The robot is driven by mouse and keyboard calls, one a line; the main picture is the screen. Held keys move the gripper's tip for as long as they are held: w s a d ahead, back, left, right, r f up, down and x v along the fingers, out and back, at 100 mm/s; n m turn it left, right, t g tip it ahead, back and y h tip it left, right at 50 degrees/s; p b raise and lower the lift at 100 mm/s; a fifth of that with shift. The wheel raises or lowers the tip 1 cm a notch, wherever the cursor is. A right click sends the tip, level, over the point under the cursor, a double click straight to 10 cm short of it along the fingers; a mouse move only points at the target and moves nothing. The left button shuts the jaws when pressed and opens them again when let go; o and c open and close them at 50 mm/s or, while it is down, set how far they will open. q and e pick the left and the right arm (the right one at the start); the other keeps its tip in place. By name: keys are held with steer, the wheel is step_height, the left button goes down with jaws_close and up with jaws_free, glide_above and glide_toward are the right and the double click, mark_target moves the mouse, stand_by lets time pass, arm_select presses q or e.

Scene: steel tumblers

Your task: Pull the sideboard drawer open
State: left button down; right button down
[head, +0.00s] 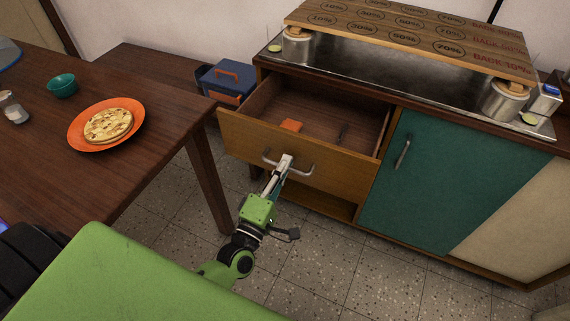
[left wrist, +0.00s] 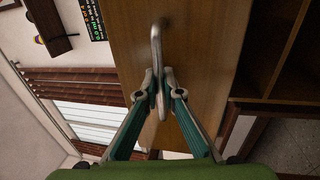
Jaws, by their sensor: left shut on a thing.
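The sideboard drawer (head: 318,165) stands well open in the head view, its wooden front pulled out from the cabinet. A metal bar handle (head: 301,171) is fixed to the drawer front. My left gripper (head: 285,162) is shut on this handle. In the left wrist view the fingers (left wrist: 158,92) close around the handle (left wrist: 156,45) against the wooden front. My right gripper is not in view.
A wooden table (head: 165,75) with an orange plate (head: 76,131) stands at the left, its leg close to the drawer. A green cabinet door (head: 430,185) is right of the drawer. A blue toolbox (head: 226,84) sits behind. Tiled floor (head: 330,265) in front is clear.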

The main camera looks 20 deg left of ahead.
arm_select(q)
steer(key=c, duration=2.2)
jaws_free()
steer(key=s, duration=0.4)
steer(key=s+f, duration=0.1)
steer(key=s, duration=0.3)
steer(key=s+f, duration=0.1)
steer(key=s, duration=0.2)
steer(key=shift+s+a+f, duration=0.15)
steer(key=shift+s+f, duration=0.05)
steer(key=shift+s, duration=0.2)
